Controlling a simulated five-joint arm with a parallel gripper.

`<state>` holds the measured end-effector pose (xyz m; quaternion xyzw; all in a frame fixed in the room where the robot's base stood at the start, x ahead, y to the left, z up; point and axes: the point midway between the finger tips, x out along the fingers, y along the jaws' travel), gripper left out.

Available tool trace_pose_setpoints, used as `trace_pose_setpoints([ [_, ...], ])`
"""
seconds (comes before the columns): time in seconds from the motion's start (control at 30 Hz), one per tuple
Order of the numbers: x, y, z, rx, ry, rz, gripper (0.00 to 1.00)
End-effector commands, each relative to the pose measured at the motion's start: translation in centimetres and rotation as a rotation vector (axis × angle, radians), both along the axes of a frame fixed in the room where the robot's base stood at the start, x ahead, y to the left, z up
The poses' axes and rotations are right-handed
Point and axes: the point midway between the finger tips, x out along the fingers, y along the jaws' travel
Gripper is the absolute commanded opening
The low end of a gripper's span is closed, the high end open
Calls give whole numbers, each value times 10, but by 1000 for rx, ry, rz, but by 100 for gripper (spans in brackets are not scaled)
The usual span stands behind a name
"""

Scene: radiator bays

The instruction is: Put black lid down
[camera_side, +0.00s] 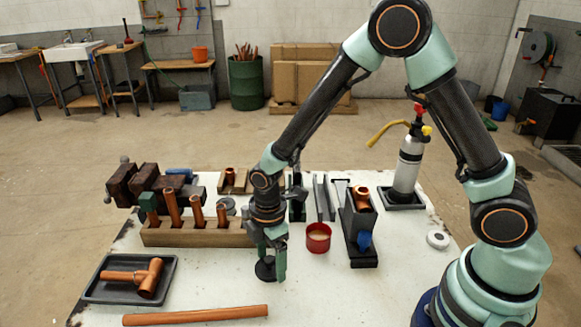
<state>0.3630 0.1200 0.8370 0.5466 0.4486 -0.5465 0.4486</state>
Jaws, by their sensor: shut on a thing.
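My gripper (271,264) points down over the white table, in front of the wooden block's right end. It is shut on the black lid (264,271), a small dark round piece at the fingertips. The lid is at or just above the table top; I cannot tell whether it touches. The fingers hide part of the lid. An open red tin (318,238) with a pale inside stands to the right of the gripper, apart from it.
A wooden block (195,234) holding copper pipes stands left. A black tray (106,292) holds a copper tee. A copper pipe (195,316) lies in front. A dark stand (358,225), gas torch (408,165) and white roll (438,239) are right. The front-right table is clear.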

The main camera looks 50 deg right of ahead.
Motion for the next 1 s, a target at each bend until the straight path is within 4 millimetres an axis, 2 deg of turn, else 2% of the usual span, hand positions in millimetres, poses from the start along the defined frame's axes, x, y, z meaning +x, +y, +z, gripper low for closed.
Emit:
trace_pose_setpoints([
  [0.4,0,0,-5,0,0,0,31],
  [0.43,0,0,-4,0,-1,0,94],
  [0.47,0,0,-4,0,-1,0,100],
  [0.77,0,0,-2,1,-1,0,100],
  [0.87,1,0,7,1,-4,0,100],
  [1.0,2,1,29,2,-6,0,100],
])
